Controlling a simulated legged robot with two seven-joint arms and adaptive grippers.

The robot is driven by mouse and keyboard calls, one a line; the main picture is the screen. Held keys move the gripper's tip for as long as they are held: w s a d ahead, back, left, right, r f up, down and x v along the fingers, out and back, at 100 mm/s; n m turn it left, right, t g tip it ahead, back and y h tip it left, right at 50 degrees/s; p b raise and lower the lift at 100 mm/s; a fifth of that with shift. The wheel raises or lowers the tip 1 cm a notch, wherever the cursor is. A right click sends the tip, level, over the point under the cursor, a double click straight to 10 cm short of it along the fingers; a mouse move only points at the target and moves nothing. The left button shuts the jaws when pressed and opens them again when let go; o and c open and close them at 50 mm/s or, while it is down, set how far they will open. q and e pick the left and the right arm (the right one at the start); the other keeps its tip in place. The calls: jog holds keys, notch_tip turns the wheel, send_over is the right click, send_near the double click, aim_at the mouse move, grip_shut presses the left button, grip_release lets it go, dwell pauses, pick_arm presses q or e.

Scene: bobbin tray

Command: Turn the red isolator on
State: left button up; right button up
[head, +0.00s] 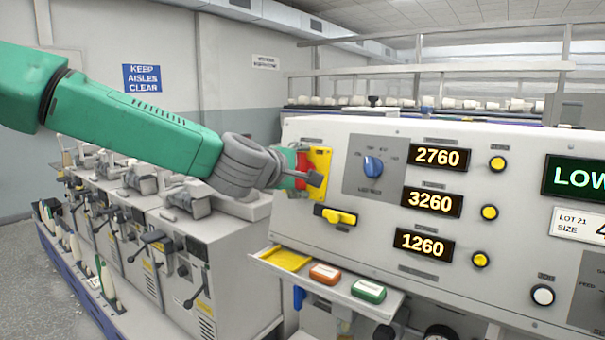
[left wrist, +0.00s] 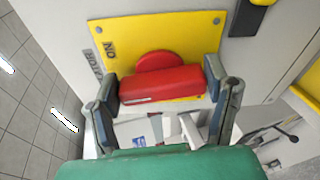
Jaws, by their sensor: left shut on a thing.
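The red isolator handle (left wrist: 160,86) sits on a yellow plate (left wrist: 203,27) in the left wrist view, with a red round hub behind it. The word ON is printed on the plate near its left side. In the head view the red isolator (head: 302,168) shows partly beside its yellow plate (head: 322,160), at the left end of the grey panel. My left gripper (left wrist: 162,92) has a finger on each end of the red handle and is shut on it; it also shows in the head view (head: 302,177). My right gripper is in neither view.
The grey panel (head: 290,222) carries a blue knob (head: 373,167), a yellow switch (head: 338,216), lit displays and several yellow buttons. A shelf (head: 333,284) with a yellow tray (head: 285,258) and two small blocks juts out below. Machines stand to the left.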

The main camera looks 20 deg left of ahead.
pick_arm(q)
jog(key=shift+s+f+m, duration=0.1)
jog(key=shift+f+m, duration=0.35)
jog(key=shift+m, duration=0.35)
jog(key=o, duration=1.1)
jog(key=shift+a+r, duration=0.1)
jog(key=shift+r, duration=0.1)
jog(key=shift+s+a+r, duration=0.1)
jog(key=shift+s+r, duration=0.05)
jog(key=shift+s, duration=0.05)
jog(key=v, duration=1.1)
jog(key=shift+s+a+f, duration=0.1)
jog(key=shift+a+f, duration=0.05)
jog(key=shift+f, duration=0.15)
